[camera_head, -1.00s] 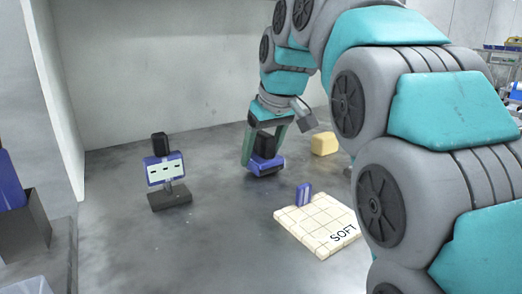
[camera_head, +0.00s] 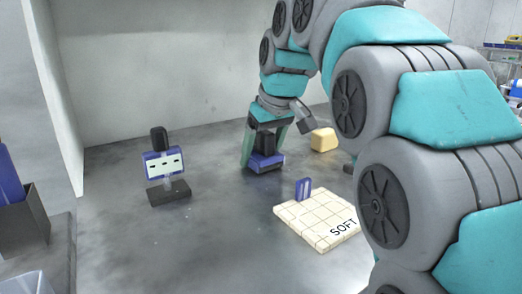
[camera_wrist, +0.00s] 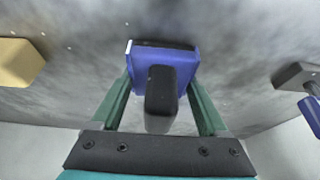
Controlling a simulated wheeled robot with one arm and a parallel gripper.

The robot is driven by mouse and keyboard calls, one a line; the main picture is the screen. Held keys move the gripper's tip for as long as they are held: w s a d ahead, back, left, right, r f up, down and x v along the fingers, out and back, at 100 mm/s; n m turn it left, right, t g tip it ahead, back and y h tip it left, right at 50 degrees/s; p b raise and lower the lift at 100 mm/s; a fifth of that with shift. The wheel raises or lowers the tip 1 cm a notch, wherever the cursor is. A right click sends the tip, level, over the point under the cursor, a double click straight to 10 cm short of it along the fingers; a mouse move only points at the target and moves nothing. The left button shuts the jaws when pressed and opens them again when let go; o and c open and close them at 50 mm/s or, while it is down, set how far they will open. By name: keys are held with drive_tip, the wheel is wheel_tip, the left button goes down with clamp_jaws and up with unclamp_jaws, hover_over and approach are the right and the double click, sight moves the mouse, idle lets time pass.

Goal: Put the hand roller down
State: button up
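The hand roller is most likely the blue tool with a black handle (camera_head: 267,160) beneath my gripper. It appears at floor level; contact underneath is hard to see. In the wrist view, its blue body (camera_wrist: 188,62) lies between my fingertips and its black handle points back toward my palm. My gripper (camera_head: 262,155) reaches down over it; it also shows in the wrist view (camera_wrist: 160,82). The green fingers stand apart with gaps on both sides of the handle. Their tips are at the body's sides; whether they press on it is unclear.
A blue-framed tool with a black handle (camera_head: 164,163) stands on a dark base (camera_head: 168,192) at left. A yellow block (camera_head: 323,139) lies behind right. Floor between tool and pad is clear.

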sight(269, 133)
drive_tip(key=shift+o, duration=0.6)
drive_tip(key=shift+f, duration=0.15)
drive_tip(key=shift+r+p, duration=0.6)
drive_tip(key=shift+r, duration=0.2)
drive_tip(key=shift+b+v, duration=0.35)
drive_tip(key=shift+v, duration=3.25)
